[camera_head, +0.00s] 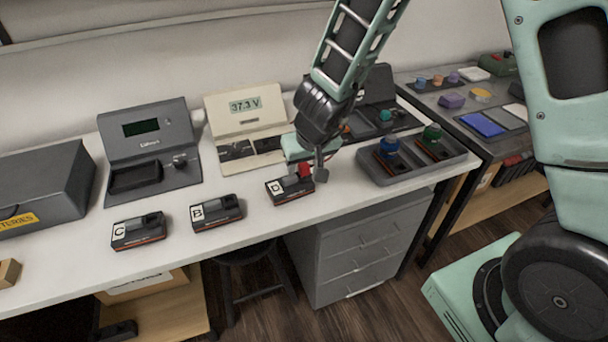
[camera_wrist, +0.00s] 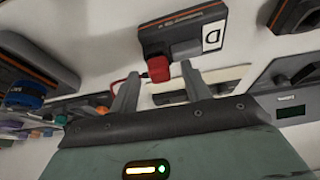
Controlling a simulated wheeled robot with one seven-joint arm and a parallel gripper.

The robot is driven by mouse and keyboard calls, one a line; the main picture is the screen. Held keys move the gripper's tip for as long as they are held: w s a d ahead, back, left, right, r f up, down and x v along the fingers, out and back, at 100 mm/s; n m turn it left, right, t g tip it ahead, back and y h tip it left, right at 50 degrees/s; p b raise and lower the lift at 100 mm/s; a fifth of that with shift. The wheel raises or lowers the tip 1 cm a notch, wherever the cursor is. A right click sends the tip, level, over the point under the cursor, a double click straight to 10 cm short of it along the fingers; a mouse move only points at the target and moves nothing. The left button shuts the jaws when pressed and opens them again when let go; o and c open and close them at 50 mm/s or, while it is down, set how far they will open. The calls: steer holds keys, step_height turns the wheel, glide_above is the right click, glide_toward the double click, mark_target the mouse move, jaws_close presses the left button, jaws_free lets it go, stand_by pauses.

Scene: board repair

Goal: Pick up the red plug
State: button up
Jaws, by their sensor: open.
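The red plug (camera_head: 304,170) sits at the right end of the dark block marked D (camera_head: 284,191) on the white bench. My gripper (camera_head: 310,177) is right at it, pointing down, with a finger close beside the plug. In the wrist view, the red plug (camera_wrist: 158,69) lies between and just beyond the tips of my open gripper (camera_wrist: 158,76), against the edge of block D (camera_wrist: 183,30). The left finger looks close to the plug's red side piece. I cannot tell whether either finger touches it.
Blocks B (camera_head: 216,211) and C (camera_head: 138,232) stand to the left on the bench. Behind are a cream meter reading 37.3 V (camera_head: 246,105) and a grey charger unit (camera_head: 150,145). A grey tray (camera_head: 408,180) with blue and green knobs stands at right.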

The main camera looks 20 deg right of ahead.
mark_target(305, 166)
jaws_close()
steer(key=shift+r, duration=0.2)
step_height(305, 166, up, 10)
steer(key=p, duration=0.9)
steer(key=shift+f, duration=0.15)
